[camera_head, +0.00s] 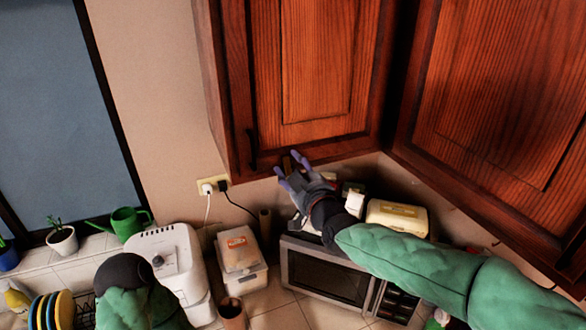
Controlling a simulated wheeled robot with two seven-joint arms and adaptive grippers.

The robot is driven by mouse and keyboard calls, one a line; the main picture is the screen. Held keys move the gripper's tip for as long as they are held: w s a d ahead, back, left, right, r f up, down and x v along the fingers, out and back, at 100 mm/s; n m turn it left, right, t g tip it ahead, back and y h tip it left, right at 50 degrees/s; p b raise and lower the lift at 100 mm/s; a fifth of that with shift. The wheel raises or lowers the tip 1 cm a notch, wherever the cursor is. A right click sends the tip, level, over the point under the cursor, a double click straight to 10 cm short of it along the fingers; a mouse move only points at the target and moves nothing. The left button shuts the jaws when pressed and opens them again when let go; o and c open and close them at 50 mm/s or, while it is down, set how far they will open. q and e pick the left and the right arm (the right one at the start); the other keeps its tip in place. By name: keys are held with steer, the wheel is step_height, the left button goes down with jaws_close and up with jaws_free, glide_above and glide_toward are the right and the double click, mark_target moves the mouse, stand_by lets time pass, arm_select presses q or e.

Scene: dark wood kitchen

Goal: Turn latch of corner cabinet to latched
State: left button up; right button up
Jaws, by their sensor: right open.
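A dark wood wall cabinet (315,122) hangs at the upper centre, in the corner beside a second wood cabinet (490,90) on the right. Its door appears shut, with a black vertical handle (251,150) low on its left side. My right gripper (288,163) is open and empty, with its purple fingertips at the cabinet's bottom edge, right of the handle. I cannot make out a latch; it may be hidden by the fingers or too small to tell. I cannot tell if the fingertips touch the wood. My left arm (135,300) is at the lower left, and its gripper does not show.
Below stand a microwave (325,276), a yellowish toaster (397,216), a white lidded container (240,252) and a white appliance (165,250). A wall socket (212,184) has two plugs. A green watering can (125,222) and a potted plant (62,239) stand by the window.

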jaws_close()
steer(key=shift+d+f+m+b, duration=0.2)
steer(key=shift+m+b, duration=0.3)
steer(key=shift+b, duration=0.65)
steer(key=shift+w+r+m+b, duration=0.1)
steer(key=shift+r+m+b, duration=0.05)
steer(key=shift+m+b, duration=0.45)
steer(key=shift+d, duration=0.1)
jaws_free()
steer(key=v, duration=1.2)
